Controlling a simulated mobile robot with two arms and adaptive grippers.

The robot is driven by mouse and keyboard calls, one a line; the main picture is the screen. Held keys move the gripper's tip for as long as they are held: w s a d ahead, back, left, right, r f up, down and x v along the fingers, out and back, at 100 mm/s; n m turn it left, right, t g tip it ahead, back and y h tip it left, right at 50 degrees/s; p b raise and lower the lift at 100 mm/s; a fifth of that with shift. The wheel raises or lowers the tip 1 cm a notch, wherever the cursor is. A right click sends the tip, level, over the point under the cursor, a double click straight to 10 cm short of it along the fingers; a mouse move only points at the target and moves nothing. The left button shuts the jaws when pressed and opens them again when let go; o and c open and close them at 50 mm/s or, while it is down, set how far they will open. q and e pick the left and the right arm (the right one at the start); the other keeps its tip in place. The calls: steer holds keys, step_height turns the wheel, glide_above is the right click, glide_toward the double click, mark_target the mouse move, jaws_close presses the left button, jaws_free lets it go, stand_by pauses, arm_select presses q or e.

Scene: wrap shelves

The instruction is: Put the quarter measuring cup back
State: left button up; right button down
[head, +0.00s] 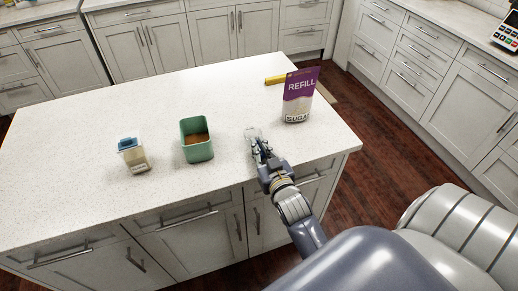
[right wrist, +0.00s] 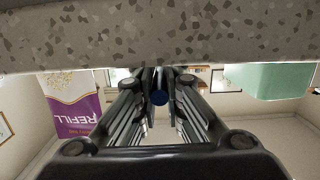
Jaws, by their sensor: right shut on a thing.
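My right gripper (head: 256,143) is low over the white counter, to the right of the green canister. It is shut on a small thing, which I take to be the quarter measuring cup. A dark blue round end (right wrist: 160,97) of it shows between the fingers (right wrist: 158,78) in the right wrist view; the fingers hide most of the rest. The open green canister (head: 196,152) has brown contents and also shows in the right wrist view (right wrist: 272,80). My left gripper is not in view.
A purple and white sugar refill bag (head: 299,95) stands to the right; it appears upside down in the right wrist view (right wrist: 72,115). A yellow object (head: 275,80) lies behind it. A small blue-lidded container (head: 133,155) stands left. The counter's left side (head: 60,165) is clear.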

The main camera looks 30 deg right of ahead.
steer(key=shift+s+r, duration=0.1)
steer(key=shift+s, duration=0.05)
steer(key=shift+a, duration=0.1)
steer(key=c, duration=1.7)
jaws_free()
steer(key=shift+f, duration=0.2)
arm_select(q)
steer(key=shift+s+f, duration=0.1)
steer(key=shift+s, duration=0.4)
arm_select(e)
steer(key=shift+r, duration=0.15)
steer(key=shift+s+r, duration=0.1)
steer(key=shift+s, duration=0.05)
arm_select(q)
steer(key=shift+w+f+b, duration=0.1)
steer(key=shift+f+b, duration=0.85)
steer(key=shift+b, duration=0.1)
arm_select(e)
steer(key=shift+v, duration=5.8)
